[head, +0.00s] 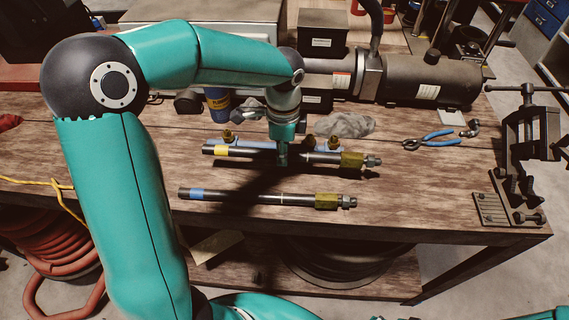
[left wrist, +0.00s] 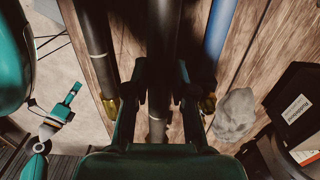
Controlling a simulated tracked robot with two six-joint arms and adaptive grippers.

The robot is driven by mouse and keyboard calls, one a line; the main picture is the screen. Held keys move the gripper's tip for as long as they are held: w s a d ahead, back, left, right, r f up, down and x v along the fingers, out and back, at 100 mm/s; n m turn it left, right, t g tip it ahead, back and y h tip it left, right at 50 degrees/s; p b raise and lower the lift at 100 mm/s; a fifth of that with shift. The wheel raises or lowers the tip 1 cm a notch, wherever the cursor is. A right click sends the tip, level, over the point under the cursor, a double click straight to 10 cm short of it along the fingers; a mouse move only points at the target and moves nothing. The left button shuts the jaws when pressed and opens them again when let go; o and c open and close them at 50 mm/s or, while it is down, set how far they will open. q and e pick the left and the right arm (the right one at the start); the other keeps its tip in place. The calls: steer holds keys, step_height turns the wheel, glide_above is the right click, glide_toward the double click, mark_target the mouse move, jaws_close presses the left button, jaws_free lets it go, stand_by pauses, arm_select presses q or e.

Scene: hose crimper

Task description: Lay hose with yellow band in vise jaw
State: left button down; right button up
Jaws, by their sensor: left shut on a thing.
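The hose with the yellow band (head: 221,150) is a dark rod with a brass collar (head: 352,160) and steel tip at its right end. It appears level, just above or on the bench, with its shadow in front. My left gripper (head: 282,157) comes down from above and is shut on its middle; in the left wrist view the gripper (left wrist: 160,98) has the hose (left wrist: 158,130) between its fingers. The black vise (head: 535,135) stands at the right end of the bench, well apart from the hose. My right arm (left wrist: 62,112) shows small in the left wrist view; its jaws are unclear.
A hose with a blue band (head: 198,194) lies in front, parallel. A light blue hose (head: 245,145) with brass fittings lies behind. The bench front right is clear.

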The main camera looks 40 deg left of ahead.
mark_target(283, 172)
arm_select(q)
steer(key=shift+w+f, duration=0.1)
steer(key=shift+f, duration=2.6)
steer(key=c, duration=1)
jaws_free()
steer(key=shift+o, duration=0.2)
steer(key=shift+r, duration=0.15)
step_height(283, 172, up, 11)
steer(key=shift+r, duration=0.4)
